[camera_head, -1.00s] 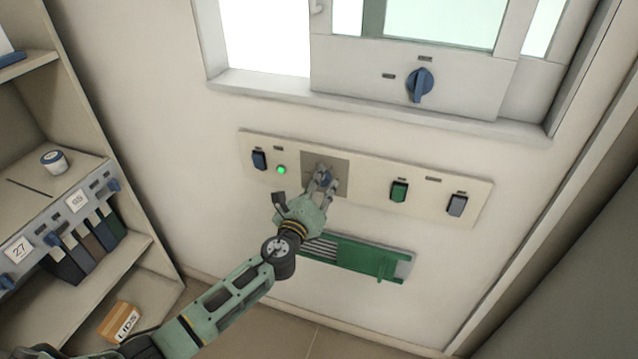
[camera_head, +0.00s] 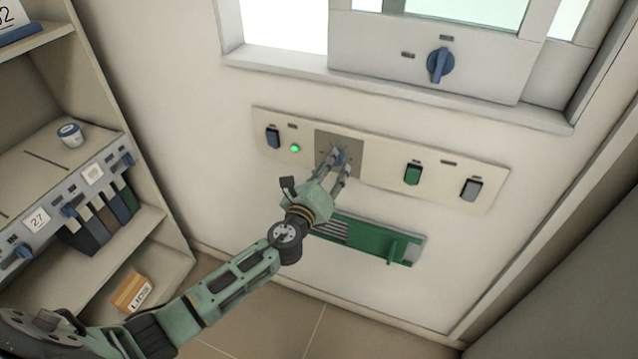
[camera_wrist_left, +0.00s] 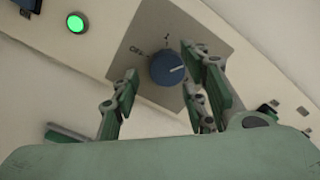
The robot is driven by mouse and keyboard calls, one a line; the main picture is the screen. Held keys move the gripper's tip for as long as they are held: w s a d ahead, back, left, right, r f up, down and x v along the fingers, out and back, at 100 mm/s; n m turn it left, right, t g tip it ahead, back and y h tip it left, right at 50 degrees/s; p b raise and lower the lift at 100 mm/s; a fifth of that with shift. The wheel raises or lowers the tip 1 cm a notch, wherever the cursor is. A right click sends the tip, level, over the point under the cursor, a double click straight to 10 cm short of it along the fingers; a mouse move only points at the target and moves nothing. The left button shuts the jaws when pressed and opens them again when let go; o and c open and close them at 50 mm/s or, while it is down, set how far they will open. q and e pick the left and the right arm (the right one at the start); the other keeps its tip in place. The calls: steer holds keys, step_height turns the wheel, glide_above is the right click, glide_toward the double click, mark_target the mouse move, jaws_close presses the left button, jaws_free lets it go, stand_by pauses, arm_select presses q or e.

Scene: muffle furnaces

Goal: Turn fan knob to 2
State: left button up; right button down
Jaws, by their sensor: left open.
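The blue round fan knob (camera_wrist_left: 167,67) sits on a square grey plate (camera_wrist_left: 196,18) in the left wrist view. Its white pointer line points to the right. A label that looks like OFF is at its upper left and a 1 above it; any mark at the right is hidden behind a finger. In the head view the knob (camera_head: 339,156) is partly covered by my left gripper (camera_head: 340,168). My right gripper is not in view.
The panel (camera_head: 382,176) also carries a lit green lamp (camera_head: 295,148), a blue switch (camera_head: 273,137), a green switch (camera_head: 412,174) and a grey switch (camera_head: 471,189). A green vent (camera_head: 371,238) is below. Another blue knob (camera_head: 440,64) is above. Shelves (camera_head: 70,190) stand at left.

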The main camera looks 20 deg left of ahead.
arm_select(q)
steer(key=s, duration=1)
steer(key=shift+s+a, duration=0.15)
steer(key=shift+s, duration=0.05)
steer(key=s+a+f+n+g+y, duration=0.1)
steer(key=s+a+f+n+g, duration=0.2)
steer(key=f, duration=0.9)
steer(key=s+a+f+n+g, duration=0.1)
steer(key=s+f+n+g, duration=0.35)
steer(key=f, duration=0.65)
steer(key=s+a+f+n+g+y, duration=0.15)
steer(key=s+f+n, duration=0.35)
steer(key=f, duration=0.7)
steer(key=s+d+f+n+g, duration=0.1)
steer(key=s+f+n, duration=0.3)
steer(key=s, duration=0.8)
steer(key=s+d+f+n+g+h, duration=0.1)
steer(key=s+f+n+g, duration=0.3)
steer(key=s+f, duration=0.4)
steer(key=s+d+f+n+g+h, duration=0.1)
steer(key=s+f+n+g, duration=0.2)
steer(key=s, duration=1.2)
step_height(320, 180, down, 4)
steer(key=n, duration=0.2)
steer(key=shift+s+n, duration=0.35)
steer(key=shift+s, duration=0.05)
steer(key=shift+r, duration=0.1)
